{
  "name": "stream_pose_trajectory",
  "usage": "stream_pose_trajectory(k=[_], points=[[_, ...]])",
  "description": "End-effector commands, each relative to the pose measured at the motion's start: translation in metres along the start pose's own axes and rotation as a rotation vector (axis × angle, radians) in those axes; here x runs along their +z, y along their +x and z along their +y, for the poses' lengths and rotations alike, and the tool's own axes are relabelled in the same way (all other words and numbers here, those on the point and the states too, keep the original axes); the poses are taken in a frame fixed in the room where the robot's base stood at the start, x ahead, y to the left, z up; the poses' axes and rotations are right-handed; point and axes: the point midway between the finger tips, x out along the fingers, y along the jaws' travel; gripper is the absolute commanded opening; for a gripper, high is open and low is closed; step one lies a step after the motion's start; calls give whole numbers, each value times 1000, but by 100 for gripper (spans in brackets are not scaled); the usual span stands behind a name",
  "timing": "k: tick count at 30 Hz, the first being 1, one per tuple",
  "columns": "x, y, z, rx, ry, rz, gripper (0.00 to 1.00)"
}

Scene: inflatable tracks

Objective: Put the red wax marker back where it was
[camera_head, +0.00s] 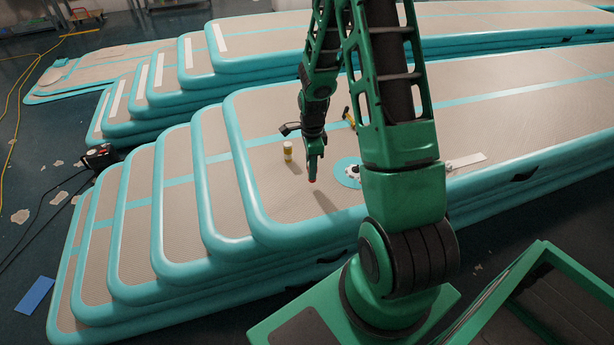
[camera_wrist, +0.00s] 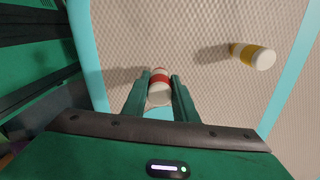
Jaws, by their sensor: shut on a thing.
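My gripper (camera_head: 312,172) points down over the front part of the top beige inflatable track (camera_head: 270,196). In the wrist view its two green fingers (camera_wrist: 160,92) are shut on the red wax marker (camera_wrist: 159,78), a short white piece with a red band. A speck of its red (camera_head: 312,180) shows at the fingertips in the head view. I cannot tell for sure whether the marker touches the track or hangs just above it.
A white and yellow container (camera_head: 288,151) stands left of my gripper, also seen in the wrist view (camera_wrist: 256,57). Right of it are a teal disc (camera_head: 342,166), a black and white item (camera_head: 353,171) and a yellow object (camera_head: 349,116). Track edges step down at left.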

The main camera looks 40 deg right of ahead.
Motion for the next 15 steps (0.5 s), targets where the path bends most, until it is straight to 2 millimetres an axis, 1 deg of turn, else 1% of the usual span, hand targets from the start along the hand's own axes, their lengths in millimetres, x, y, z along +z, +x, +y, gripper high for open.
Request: stream_pose_trajectory(k=[3,6,15], points=[[0,17,1,4,0,0,3],[0,29,1,3,0,0,3],[1,31,0,0,-1,0,3]])
